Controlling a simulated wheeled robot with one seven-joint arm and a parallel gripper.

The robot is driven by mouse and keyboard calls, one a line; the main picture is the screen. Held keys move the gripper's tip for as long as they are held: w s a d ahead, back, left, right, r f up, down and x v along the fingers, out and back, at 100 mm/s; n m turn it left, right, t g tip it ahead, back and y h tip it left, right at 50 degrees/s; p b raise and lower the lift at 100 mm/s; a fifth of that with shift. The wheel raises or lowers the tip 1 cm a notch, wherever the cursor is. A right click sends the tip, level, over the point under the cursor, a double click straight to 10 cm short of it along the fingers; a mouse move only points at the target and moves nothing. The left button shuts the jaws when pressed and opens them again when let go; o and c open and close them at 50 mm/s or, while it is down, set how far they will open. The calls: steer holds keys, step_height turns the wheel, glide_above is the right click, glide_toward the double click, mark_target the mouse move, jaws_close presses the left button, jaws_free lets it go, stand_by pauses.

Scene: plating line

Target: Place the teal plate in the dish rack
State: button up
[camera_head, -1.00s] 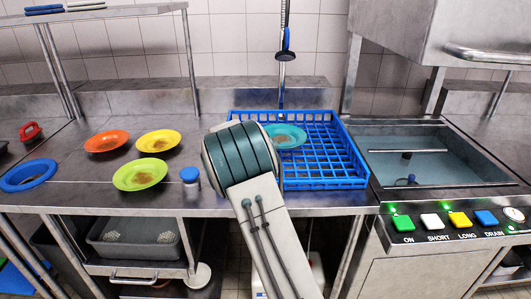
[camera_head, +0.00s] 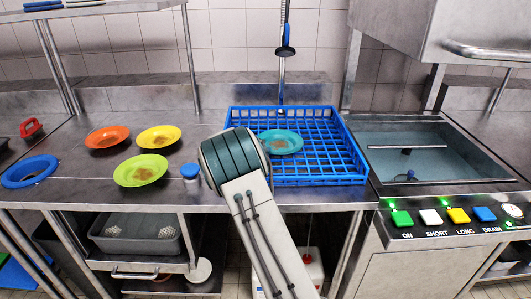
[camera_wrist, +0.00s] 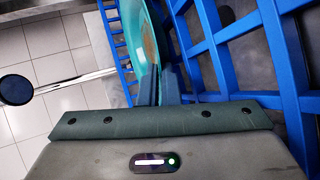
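The teal plate (camera_head: 290,144) has a brown smear on it and is over the blue dish rack (camera_head: 362,176), toward its left part. I cannot tell whether it touches the rack. In the wrist view the teal plate (camera_wrist: 146,40) is seen nearly edge-on, with its rim between the two fingers of my gripper (camera_wrist: 160,86). My gripper is shut on that rim. The blue bars of the rack (camera_wrist: 215,40) are close beside the fingers. In the head view my arm hides the fingers and the rack's front left corner.
Orange (camera_head: 107,132), yellow (camera_head: 170,133) and lime (camera_head: 140,180) plates lie on the counter left of the rack. A small blue-lidded jar (camera_head: 190,173) stands beside my arm. A sink basin (camera_head: 455,170) is right of the rack. A spray hose (camera_head: 286,50) hangs behind it.

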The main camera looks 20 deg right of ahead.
steer(key=o, duration=0.4)
steer(key=shift+r, duration=0.1)
steer(key=shift+a+r+p, duration=0.15)
steer(key=shift+p, duration=0.15)
steer(key=b+v, duration=0.2)
steer(key=v, duration=0.9)
steer(key=shift+s+a, duration=0.25)
steer(key=shift+s, duration=0.05)
steer(key=s+d+r+m+g+y, duration=0.1)
steer(key=s+d+m+g+y, duration=0.15)
steer(key=s, duration=0.65)
steer(key=s+d+r+m+g+y, duration=0.1)
steer(key=s+d+r+m+g, duration=0.15)
steer(key=s, duration=0.75)
steer(key=s+a+m+y, duration=0.1)
steer(key=s+a+y, duration=0.1)
steer(key=s, duration=0.5)
steer(key=s+a+f+m+y, duration=0.1)
steer(key=s+a+y, duration=0.1)
steer(key=s, duration=0.5)
steer(key=s+a+m+y, duration=0.1)
steer(key=s+a+y, duration=0.1)
steer(key=s, duration=0.5)
steer(key=shift+a+f+g+y, duration=0.3)
steer(key=shift+a+g+y, duration=0.1)
steer(key=shift+a, duration=0.15)
